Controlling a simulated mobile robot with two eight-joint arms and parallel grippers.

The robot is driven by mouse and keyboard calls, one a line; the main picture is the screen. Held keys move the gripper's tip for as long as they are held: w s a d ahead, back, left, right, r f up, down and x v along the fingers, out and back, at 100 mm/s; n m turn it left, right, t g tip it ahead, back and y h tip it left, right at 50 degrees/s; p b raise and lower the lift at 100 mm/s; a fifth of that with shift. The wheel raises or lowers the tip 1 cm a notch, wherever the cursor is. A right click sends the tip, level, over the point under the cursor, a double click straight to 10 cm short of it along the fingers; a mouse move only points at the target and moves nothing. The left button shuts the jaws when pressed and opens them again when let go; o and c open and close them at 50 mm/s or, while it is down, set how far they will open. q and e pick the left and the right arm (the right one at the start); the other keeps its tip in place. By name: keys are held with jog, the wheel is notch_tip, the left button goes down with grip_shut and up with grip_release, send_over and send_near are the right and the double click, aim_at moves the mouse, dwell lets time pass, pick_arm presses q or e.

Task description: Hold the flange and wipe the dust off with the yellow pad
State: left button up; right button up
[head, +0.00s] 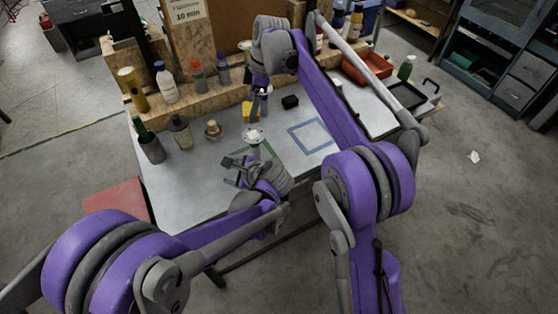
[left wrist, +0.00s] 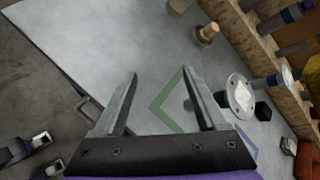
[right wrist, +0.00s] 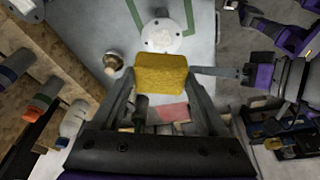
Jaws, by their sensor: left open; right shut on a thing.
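The flange (head: 254,138) is a pale round disc with bolt holes. It shows near the green outline on the table, and also in the left wrist view (left wrist: 240,98) and right wrist view (right wrist: 162,34). My right gripper (head: 259,96) is shut on the yellow pad (head: 251,111), above the table and near the flange. The pad fills the space between the fingertips in the right wrist view (right wrist: 162,73). My left gripper (head: 232,171) is open and empty on the near side of the flange, its fingers apart from it (left wrist: 161,78). Dust on the flange is too small to tell.
A blue outline (head: 312,136) and a small black block (head: 290,102) lie to the right. A brass-coloured knob piece (head: 213,129) and several bottles stand left. A wooden shelf (head: 190,95) runs along the back. A red tray (head: 367,68) is at the back right.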

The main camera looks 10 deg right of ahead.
aim_at(254, 139)
pick_arm(q)
jog(key=w+d+f+m+t+y, duration=0.15)
jog(key=d+m+t+y, duration=0.25)
jog(key=d+m+t, duration=0.7)
jog(key=w+a+g, duration=0.1)
jog(key=w, duration=0.2)
jog(key=w+a+n+g, duration=0.1)
jog(key=w, duration=0.3)
jog(key=w+a+n+g, duration=0.1)
jog(key=w+a+g, duration=0.1)
jog(key=w, duration=0.1)
jog(key=shift+w+a+r, duration=0.1)
jog(key=shift+w+r, duration=0.05)
jog(key=shift+w, duration=0.1)
grip_shut()
